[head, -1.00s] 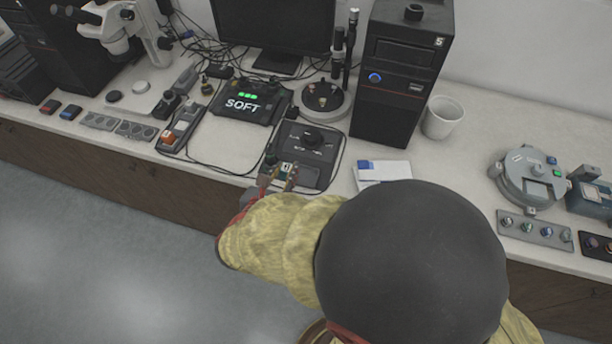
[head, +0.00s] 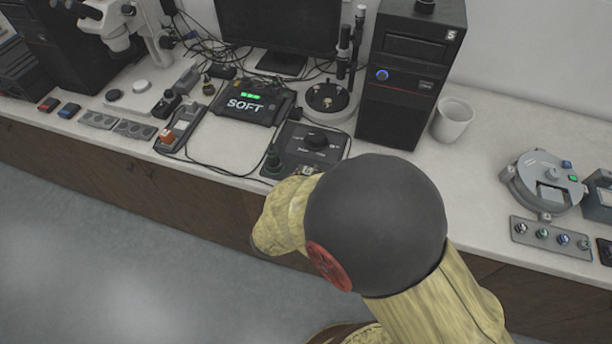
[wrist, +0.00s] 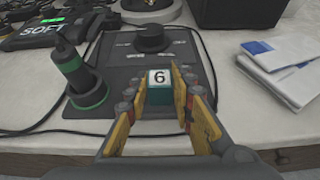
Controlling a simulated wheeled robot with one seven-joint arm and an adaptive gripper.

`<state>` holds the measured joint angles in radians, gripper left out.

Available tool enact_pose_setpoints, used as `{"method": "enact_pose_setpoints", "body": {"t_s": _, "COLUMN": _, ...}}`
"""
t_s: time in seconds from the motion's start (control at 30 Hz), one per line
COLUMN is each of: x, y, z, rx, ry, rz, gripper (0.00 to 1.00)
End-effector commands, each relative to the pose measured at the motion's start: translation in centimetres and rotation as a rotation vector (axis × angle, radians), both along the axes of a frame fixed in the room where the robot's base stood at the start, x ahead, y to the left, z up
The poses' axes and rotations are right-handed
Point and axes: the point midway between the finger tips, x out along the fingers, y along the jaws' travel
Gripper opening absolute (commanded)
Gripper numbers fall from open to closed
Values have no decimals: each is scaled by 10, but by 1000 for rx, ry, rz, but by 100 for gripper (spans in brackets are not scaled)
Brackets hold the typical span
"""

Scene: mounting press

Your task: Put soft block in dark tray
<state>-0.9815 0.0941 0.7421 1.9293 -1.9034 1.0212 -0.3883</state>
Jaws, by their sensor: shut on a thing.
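My gripper (wrist: 160,98) is shut on a small teal block (wrist: 159,94) with a white top that carries a black digit, seemingly a 6. The block sits between the yellow finger pads, over or in front of a dark control box (wrist: 188,48) with a knob. In the head view my arm hides most of the gripper, and only a little of the block (head: 308,170) shows. The display unit (head: 245,105) reads "SOFT" in white under green lights. A dark tray-like piece (head: 606,252) is cut off at the right edge of the head view.
A grey strip (head: 515,229) with several round pieces lies at the right, before a round grey machine (head: 520,178). Grey well strips (head: 98,120) lie at the left. A dark handle with a green band (wrist: 86,87) stands beside the gripper. A white cup (head: 452,120) stands near the PC tower.

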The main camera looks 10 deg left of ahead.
Motion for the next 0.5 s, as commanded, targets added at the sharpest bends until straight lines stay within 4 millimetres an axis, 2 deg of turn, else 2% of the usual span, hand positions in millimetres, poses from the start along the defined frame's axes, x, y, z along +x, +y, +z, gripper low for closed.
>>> {"method": "enact_pose_setpoints", "body": {"t_s": 0.3, "x": 0, "y": 0, "z": -1, "rx": 2, "ry": -2, "rz": 0, "gripper": 0}}
{"method": "enact_pose_setpoints", "body": {"t_s": 0.33, "x": 0, "y": 0, "z": -1, "rx": 1, "ry": 0, "rz": 0, "gripper": 25}}
{"method": "enact_pose_setpoints", "body": {"t_s": 0.5, "x": 0, "y": 0, "z": -1, "rx": 1, "ry": 0, "rz": 0, "gripper": 35}}
